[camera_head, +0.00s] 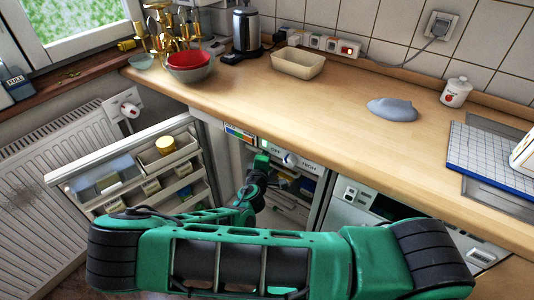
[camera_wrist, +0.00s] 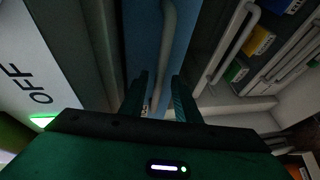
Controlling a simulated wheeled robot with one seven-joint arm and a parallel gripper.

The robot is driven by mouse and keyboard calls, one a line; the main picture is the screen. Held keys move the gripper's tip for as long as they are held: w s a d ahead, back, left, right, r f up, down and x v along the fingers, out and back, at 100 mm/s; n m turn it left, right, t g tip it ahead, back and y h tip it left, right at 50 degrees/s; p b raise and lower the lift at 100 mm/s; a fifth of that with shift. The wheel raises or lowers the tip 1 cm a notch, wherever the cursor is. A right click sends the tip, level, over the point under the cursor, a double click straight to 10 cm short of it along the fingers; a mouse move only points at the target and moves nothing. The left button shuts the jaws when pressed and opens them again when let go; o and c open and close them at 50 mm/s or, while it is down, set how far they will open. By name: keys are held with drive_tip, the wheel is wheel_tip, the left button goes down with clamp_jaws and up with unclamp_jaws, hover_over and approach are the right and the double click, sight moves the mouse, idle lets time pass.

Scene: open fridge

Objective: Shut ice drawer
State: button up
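The fridge (camera_head: 316,205) under the counter stands open, and my arm reaches into its upper part. My gripper (camera_head: 262,160) is near the top of the opening, just below the control panel with the dial. In the wrist view my gripper (camera_wrist: 161,82) has its two dark green fingers apart with a gap between them. Beyond the fingertips is a bluish panel (camera_wrist: 148,30), likely the ice drawer front, with a pale bar along it. I cannot tell whether the fingers touch it or how far the drawer stands out. In the head view my arm and gripper hide the drawer.
The open fridge door (camera_head: 125,180) with loaded shelves is to the left of my arm. The wooden counter (camera_head: 330,120) overhangs the fridge. Wire shelves (camera_wrist: 295,65) with small boxes are at the right in the wrist view. A radiator (camera_head: 50,160) stands behind the door.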

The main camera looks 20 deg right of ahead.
drive_tip(key=v, duration=1)
drive_tip(key=shift+s+a, duration=0.2)
drive_tip(key=shift+s, duration=0.05)
